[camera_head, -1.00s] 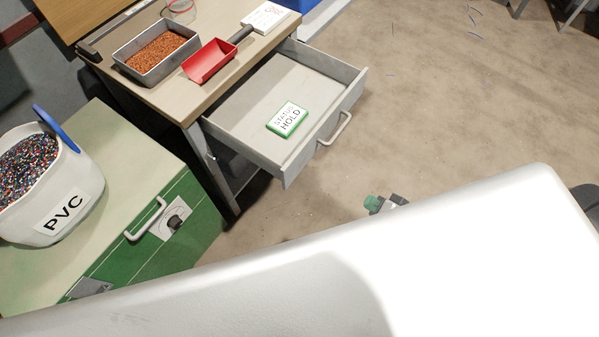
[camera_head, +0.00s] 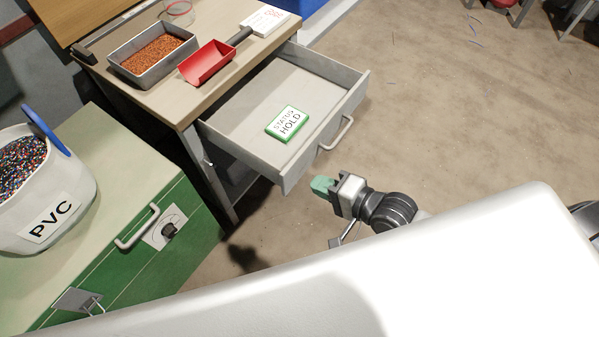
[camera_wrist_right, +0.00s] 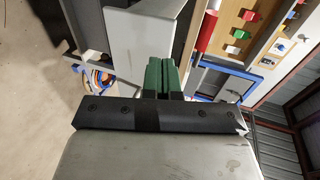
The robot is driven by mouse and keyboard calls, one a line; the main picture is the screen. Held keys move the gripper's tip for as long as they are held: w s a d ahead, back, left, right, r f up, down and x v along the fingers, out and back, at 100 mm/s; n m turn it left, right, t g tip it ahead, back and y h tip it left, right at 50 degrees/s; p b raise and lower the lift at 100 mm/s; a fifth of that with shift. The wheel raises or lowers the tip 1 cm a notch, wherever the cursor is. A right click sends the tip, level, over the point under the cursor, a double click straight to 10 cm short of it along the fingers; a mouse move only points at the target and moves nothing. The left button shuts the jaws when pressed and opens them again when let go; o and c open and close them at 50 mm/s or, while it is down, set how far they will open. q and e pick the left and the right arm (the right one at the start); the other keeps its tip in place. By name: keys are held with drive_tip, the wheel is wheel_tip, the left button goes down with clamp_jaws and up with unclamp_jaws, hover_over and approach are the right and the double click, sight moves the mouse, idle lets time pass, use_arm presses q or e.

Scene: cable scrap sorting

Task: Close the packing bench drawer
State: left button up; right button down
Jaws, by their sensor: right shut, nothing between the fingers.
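The packing bench (camera_head: 171,108) has its grey drawer (camera_head: 238,147) pulled well out. A pale bar handle (camera_head: 336,133) is on the drawer's front. A green-edged card reading "STATUS HOLD" (camera_head: 287,124) lies inside it. My right gripper (camera_head: 321,185), with green fingers, is just in front of and below the drawer front in the head view, apart from the handle. In the right wrist view its green fingers (camera_wrist_right: 161,76) are shut together and empty, with a pale panel, apparently the drawer front (camera_wrist_right: 135,42), beside them. My left gripper is not in view.
On the bench top are a tray of copper granules (camera_head: 153,54), a red scoop (camera_head: 207,63) and a white card (camera_head: 264,20). A green cabinet (camera_head: 131,262) with a PVC bucket (camera_head: 52,205) stands at the left. The floor right of the drawer is open.

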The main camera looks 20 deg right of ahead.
sight(290, 169)
drive_tip(key=x, duration=0.4)
drive_tip(key=shift+w+a+r, duration=0.2)
drive_tip(key=shift+w+r, duration=0.05)
drive_tip(key=shift+w, duration=0.05)
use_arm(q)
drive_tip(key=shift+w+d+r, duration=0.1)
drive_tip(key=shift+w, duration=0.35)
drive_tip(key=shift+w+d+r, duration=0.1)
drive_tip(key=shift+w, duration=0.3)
use_arm(e)
drive_tip(key=shift+w+a, duration=0.45)
drive_tip(key=shift+w, duration=0.1)
